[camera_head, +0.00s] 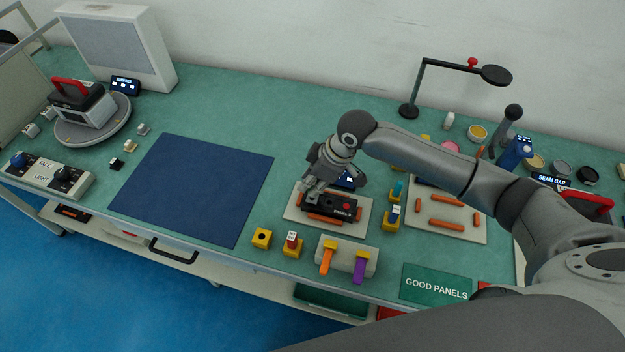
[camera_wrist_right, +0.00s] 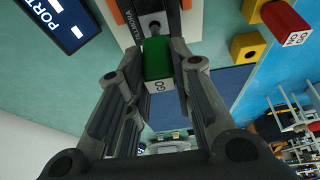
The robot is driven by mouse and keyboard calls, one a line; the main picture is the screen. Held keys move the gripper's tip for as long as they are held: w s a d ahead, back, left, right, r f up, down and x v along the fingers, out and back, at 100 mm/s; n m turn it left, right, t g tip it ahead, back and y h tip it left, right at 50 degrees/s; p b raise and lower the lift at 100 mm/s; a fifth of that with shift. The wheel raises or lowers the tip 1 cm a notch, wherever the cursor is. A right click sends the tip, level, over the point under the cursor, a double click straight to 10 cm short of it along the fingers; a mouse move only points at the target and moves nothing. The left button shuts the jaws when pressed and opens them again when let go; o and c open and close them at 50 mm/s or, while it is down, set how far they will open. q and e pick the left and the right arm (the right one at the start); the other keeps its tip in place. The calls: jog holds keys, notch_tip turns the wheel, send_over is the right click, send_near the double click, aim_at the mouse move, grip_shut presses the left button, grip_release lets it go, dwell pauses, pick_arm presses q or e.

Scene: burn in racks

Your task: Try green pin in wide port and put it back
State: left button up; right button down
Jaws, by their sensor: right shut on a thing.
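My right gripper (camera_head: 313,184) is over the left end of the black panel (camera_head: 328,205), which lies on a cream fixture board (camera_head: 366,228). In the right wrist view the gripper (camera_wrist_right: 160,75) is shut on the green pin (camera_wrist_right: 157,58), marked GO. The pin's grey shank points at a port with a pale surround on the panel (camera_wrist_right: 128,8). I cannot tell whether its tip is inside. A yellow holder (camera_head: 261,238) stands empty, with its hole showing; it also shows in the wrist view (camera_wrist_right: 247,46). My left gripper is not in view.
A red pin (camera_head: 292,239) stands in a yellow holder next to the empty one. A cream block with orange and purple tools (camera_head: 359,269) is in front. A small display (camera_head: 345,181) stands behind the panel. The blue mat (camera_head: 205,185) to the left is clear.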

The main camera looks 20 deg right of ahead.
jog(key=shift+f+b, duration=0.45)
jog(key=shift+f, duration=0.65)
dwell(2.1)
jog(key=shift+r, duration=0.15)
jog(key=shift+r+p, duration=3.35)
jog(key=shift+p, duration=0.5)
jog(key=shift+a, duration=0.1)
